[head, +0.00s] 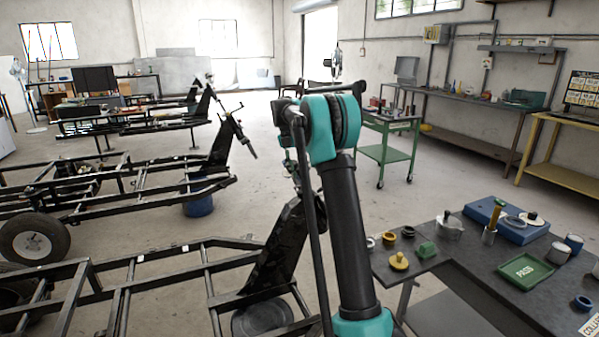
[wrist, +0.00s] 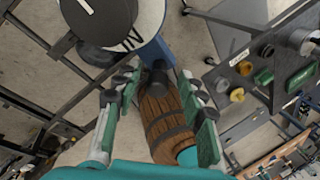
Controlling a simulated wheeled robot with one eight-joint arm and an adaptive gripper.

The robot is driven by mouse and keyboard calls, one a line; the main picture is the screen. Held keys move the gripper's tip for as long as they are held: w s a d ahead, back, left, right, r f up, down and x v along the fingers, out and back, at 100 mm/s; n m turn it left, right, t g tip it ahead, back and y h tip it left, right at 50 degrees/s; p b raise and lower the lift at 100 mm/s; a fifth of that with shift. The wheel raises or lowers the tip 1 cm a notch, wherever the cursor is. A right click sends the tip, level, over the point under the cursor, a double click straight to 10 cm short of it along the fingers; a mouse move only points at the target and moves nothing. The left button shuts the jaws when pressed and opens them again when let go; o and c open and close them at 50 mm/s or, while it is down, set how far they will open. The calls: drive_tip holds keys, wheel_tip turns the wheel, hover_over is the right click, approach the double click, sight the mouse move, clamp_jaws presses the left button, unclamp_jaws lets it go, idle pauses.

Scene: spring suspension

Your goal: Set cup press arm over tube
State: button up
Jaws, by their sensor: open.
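My gripper (wrist: 157,76) is open in the wrist view, with a green-padded finger on each side. Between and below the fingers is a brown wooden, barrel-like piece (wrist: 162,112) with dark bands. A dark end on it meets a blue post (wrist: 154,50) beyond the fingertips. I cannot tell whether the fingers touch the wooden piece. No part is clearly recognizable as the cup press arm or the tube. The gripper is not visible in the head view, where my arm fills the middle.
A dark table (head: 463,288) at right holds small yellow and green parts, a blue tray (head: 520,234) and a green tray (head: 524,271). Black frames (head: 150,275) stand at left. A round plate (wrist: 115,18) is at the wrist view's top. Open floor lies between the frames and far benches.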

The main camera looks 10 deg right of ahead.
drive_tip(key=v, duration=1.1)
drive_tip(key=shift+r, duration=0.4)
drive_tip(key=s+f+m+t+y, duration=0.1)
drive_tip(key=s+f+m+t, duration=0.1)
drive_tip(key=s+f+m, duration=0.7)
drive_tip(key=s+f+m+t, duration=0.2)
drive_tip(key=s+f+m, duration=0.8)
drive_tip(key=s, duration=1.1)
drive_tip(key=s+f+m+t+y, duration=0.1)
drive_tip(key=s+f+m+t, duration=0.1)
drive_tip(key=s+f+m, duration=0.8)
drive_tip(key=s, duration=0.5)
drive_tip(key=shift+y, duration=0.3)
drive_tip(key=shift+r, duration=0.1)
